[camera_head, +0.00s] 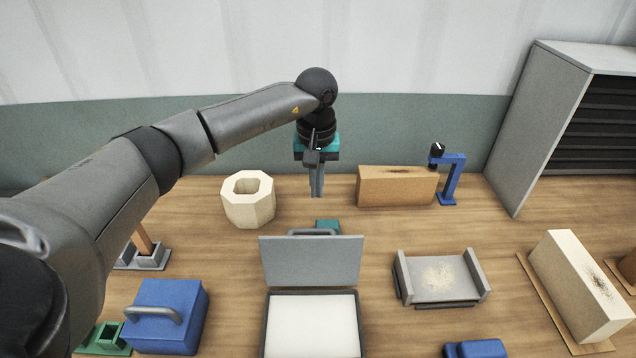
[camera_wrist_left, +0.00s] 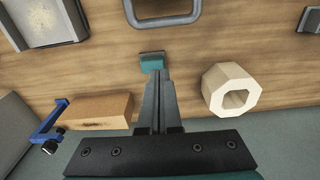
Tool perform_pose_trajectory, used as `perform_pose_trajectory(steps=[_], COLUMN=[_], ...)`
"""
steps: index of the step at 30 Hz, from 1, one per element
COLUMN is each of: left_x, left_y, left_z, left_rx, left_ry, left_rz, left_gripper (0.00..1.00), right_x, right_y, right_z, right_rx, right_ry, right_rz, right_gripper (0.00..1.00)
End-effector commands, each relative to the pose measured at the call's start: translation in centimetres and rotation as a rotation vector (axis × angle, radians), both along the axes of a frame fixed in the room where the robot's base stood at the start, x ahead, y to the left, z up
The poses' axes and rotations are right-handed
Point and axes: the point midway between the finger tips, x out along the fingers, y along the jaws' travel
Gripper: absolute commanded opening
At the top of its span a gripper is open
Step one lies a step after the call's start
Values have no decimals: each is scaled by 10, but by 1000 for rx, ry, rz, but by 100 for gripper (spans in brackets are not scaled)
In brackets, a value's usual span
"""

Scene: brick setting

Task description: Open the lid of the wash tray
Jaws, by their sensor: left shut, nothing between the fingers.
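The wash tray (camera_head: 268,335) stands at the front centre of the table, with a white surface inside its dark rim. Its grey lid (camera_head: 311,262) stands raised at the tray's back edge, with its handle (camera_head: 312,232) on the far side. The handle also shows at the top of the left wrist view (camera_wrist_left: 163,18). My left gripper (camera_head: 317,194) is shut and empty, pointing down above the table behind the lid, apart from it. It shows shut in the left wrist view (camera_wrist_left: 155,74) too. My right gripper is not in view.
A teal block (camera_head: 328,226) lies just behind the lid. A cream octagonal ring (camera_head: 248,200) is left of my gripper; a tan brick (camera_head: 397,186) and blue stand (camera_head: 450,180) are right. A blue block with handle (camera_head: 167,316) and a grey sand-strewn tray (camera_head: 440,278) flank the wash tray.

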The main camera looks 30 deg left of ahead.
Motion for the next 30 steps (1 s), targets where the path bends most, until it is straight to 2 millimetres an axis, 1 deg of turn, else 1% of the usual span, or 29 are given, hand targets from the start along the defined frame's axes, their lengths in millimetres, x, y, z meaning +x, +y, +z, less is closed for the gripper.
perform_pose_trajectory(steps=[1, 9, 10, 11, 13, 21, 30], left_x=[0, 2, 1, -2, -9, -26, -30], left_y=[0, 1, 1, -1, -5, -16, -17], left_z=[-12, -71, -74, -68, -65, -59, -59], left_rx=[-1, -1, -1, -1, -1, -1, 0], left_ry=[5, 5, 4, 1, 1, 0, 0], left_rz=[1, 3, 2, 0, 0, 1, 4], left_gripper=[0, 0, 0, 0, 0, 0, 0], right_x=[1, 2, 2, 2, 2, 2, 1], right_y=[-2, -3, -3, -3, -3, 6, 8], right_z=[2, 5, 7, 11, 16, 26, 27], right_rx=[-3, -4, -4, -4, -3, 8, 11], right_ry=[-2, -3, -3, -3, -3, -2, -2], right_rz=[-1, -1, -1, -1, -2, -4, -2], right_gripper=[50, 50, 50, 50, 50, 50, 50])
